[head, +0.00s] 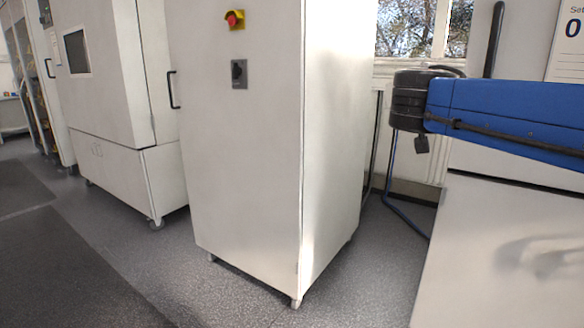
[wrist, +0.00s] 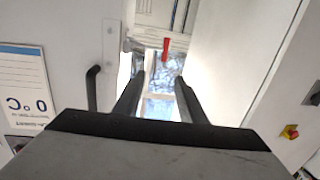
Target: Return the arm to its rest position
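My blue arm (head: 505,110) reaches in from the right edge of the head view, roughly level, with a black joint at its left end. My gripper (wrist: 159,78) shows in the wrist view with its two dark fingers apart. The gap between them is empty, and a bright window shows through it. I cannot make out the gripper in the head view.
A tall white cabinet (head: 245,165) with a red-and-yellow stop button (head: 234,19) stands mid-view. A windowed cabinet (head: 105,80) is to its left. A white cabinet (head: 500,255) lies below my arm. Grey floor (head: 110,235) is open at left. A red object (wrist: 166,48) appears beyond the fingertips.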

